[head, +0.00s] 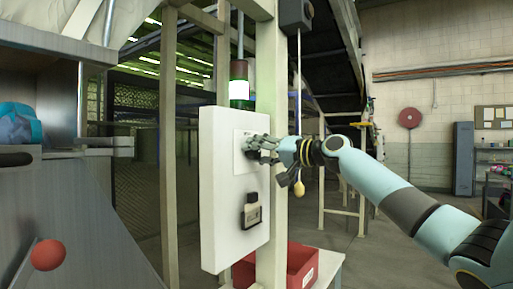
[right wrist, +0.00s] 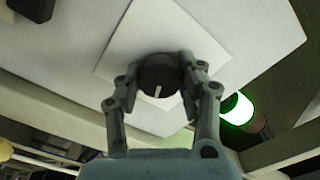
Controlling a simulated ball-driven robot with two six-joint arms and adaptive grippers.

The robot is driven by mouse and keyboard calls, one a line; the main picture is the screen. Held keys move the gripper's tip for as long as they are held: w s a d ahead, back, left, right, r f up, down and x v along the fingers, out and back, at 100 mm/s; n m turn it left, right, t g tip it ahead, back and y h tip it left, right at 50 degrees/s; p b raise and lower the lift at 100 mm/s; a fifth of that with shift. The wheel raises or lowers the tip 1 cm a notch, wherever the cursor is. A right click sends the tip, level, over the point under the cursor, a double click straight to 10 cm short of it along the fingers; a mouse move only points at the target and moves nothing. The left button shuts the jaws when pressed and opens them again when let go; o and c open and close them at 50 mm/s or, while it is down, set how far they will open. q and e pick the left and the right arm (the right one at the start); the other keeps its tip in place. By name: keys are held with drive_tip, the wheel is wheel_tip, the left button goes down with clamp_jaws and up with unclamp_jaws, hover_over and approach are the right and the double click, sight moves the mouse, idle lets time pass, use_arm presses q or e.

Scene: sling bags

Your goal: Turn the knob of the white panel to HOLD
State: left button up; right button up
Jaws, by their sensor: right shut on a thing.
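The white panel (head: 222,195) hangs upright on a cream post. My right gripper (head: 256,147) is at the square plate on the panel's upper part, and its fingers hide most of the knob in the head view. In the right wrist view the round black knob (right wrist: 157,74) sits on the white plate (right wrist: 133,38), with a white pointer line on its face toward the bottom of the picture. My right fingers close on the knob from both sides. No HOLD mark can be read. My left gripper is not in view.
A dark box (head: 251,211) is fixed lower on the panel. A lit signal lamp (head: 239,87) stands above it. A cord with a yellow pull (head: 299,188) hangs close beside my right wrist. A red bin (head: 301,262) is below. A red ball (head: 47,255) is at left.

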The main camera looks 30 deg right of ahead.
drive_tip(key=m+p, duration=0.2)
drive_tip(key=m, duration=0.2)
drive_tip(key=shift+m, duration=0.4)
idle(0.4)
drive_tip(key=o, duration=1.2)
drive_tip(key=shift+d, duration=0.1)
drive_tip(key=shift+c, duration=0.2)
drive_tip(key=v, duration=0.7)
drive_tip(key=shift+s, duration=0.25)
drive_tip(key=shift+d, duration=0.1)
